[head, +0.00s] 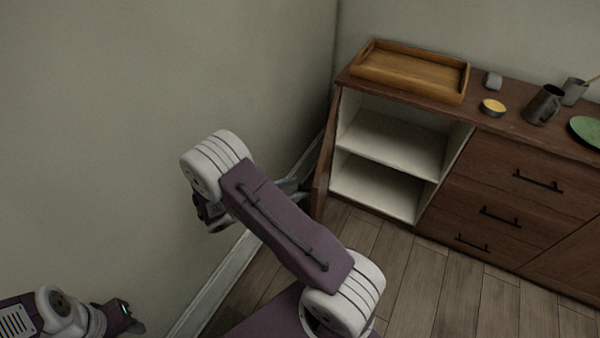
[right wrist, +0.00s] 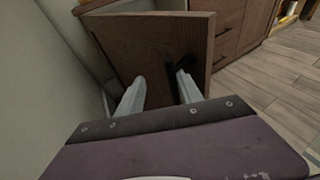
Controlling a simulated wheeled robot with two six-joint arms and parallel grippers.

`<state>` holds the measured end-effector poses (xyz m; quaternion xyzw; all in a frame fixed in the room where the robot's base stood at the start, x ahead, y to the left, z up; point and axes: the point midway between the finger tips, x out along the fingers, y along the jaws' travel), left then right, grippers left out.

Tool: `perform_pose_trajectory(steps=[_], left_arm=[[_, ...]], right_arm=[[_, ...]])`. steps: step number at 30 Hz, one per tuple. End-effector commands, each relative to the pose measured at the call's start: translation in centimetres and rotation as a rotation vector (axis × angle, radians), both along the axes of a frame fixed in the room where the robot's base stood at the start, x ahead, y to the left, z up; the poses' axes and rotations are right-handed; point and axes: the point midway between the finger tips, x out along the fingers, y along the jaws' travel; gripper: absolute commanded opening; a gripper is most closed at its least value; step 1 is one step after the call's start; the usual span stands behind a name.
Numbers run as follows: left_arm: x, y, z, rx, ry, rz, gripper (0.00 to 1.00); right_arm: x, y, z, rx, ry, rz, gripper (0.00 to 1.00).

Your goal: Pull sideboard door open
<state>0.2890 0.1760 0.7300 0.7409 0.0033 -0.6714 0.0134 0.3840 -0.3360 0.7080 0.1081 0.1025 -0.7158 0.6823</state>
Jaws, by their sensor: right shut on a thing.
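The sideboard (head: 480,185) stands against the back wall. Its left door (head: 322,172) is swung wide open toward the left wall and shows almost edge-on. The compartment behind it is exposed. In the right wrist view the door panel (right wrist: 135,45) fills the middle, with a dark handle (right wrist: 172,75) on its face. My right gripper (right wrist: 160,80) is shut on the handle, one finger against it; the exact contact is hard to see. In the head view my right forearm partly hides this gripper (head: 292,188). My left gripper (head: 130,318) is at the lower left, away from the sideboard; its jaws are unclear.
The open compartment has a white shelf (head: 395,145) and looks empty. A wooden tray (head: 410,70), a small yellow-topped dish (head: 493,107), a dark mug (head: 543,105) and a green plate (head: 587,130) are on top. The left wall is close to the door. Wood floor (head: 430,285) in front is clear.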

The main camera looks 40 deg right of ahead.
Motion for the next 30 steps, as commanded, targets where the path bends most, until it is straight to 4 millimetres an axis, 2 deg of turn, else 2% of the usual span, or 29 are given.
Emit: perform_pose_trajectory(steps=[1, 5, 30], left_arm=[[0.0, 0.0, 0.3, 0.000, 0.000, 0.000, 0.36], [0.0, 0.0, 0.3, 0.000, 0.000, 0.000, 0.36], [0.0, 0.0, -0.5, 0.000, 0.000, 0.000, 0.36]], right_arm=[[0.2, -0.1, 0.6, -0.005, -0.002, 0.003, 0.32], [0.5, 0.3, 0.6, -0.005, -0.002, 0.004, 0.32], [5.0, 5.9, 0.0, -0.001, -0.001, 0.001, 0.32]])
